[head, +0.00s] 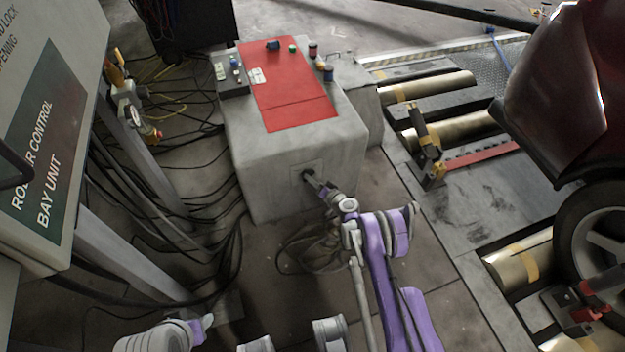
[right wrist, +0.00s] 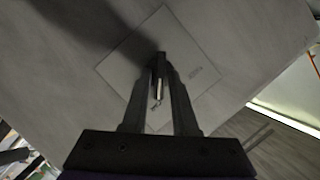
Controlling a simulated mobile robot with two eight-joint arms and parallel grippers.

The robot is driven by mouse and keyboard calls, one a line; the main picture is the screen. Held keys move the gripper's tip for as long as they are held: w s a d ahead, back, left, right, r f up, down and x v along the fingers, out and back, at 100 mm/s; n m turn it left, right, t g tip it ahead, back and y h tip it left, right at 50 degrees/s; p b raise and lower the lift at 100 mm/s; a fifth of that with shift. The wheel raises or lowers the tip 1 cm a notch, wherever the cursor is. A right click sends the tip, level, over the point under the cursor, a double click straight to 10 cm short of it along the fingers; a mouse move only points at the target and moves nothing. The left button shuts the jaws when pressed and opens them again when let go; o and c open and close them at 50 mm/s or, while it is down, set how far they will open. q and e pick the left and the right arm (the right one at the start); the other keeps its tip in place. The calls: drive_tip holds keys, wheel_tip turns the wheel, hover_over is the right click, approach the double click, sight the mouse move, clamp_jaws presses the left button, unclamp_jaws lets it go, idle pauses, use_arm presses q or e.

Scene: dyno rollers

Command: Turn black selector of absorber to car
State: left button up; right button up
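The absorber is a grey box (head: 245,165) with a red top panel (head: 290,95), standing left of the rollers. A small square plate (head: 297,168) is on its front face, and the black selector (head: 307,175) sits on it. My right gripper (head: 313,181) reaches the selector from the front. In the right wrist view the plate (right wrist: 203,75) looks tilted, with small lettering that I cannot read. There the fingers of my right gripper (right wrist: 159,68) close together around the selector, which they mostly hide. The selector's exact setting cannot be told.
A roller control bay unit (head: 50,130) stands at the left on grey legs. Black cables (head: 215,190) lie on the floor around the absorber. Gold rollers (head: 455,130) and a dark red car (head: 570,90) are on the right.

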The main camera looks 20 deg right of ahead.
drive_tip(key=shift+o, duration=1)
drive_tip(key=p+v, duration=0.2)
drive_tip(key=v, duration=0.9)
drive_tip(key=shift+w, duration=0.1)
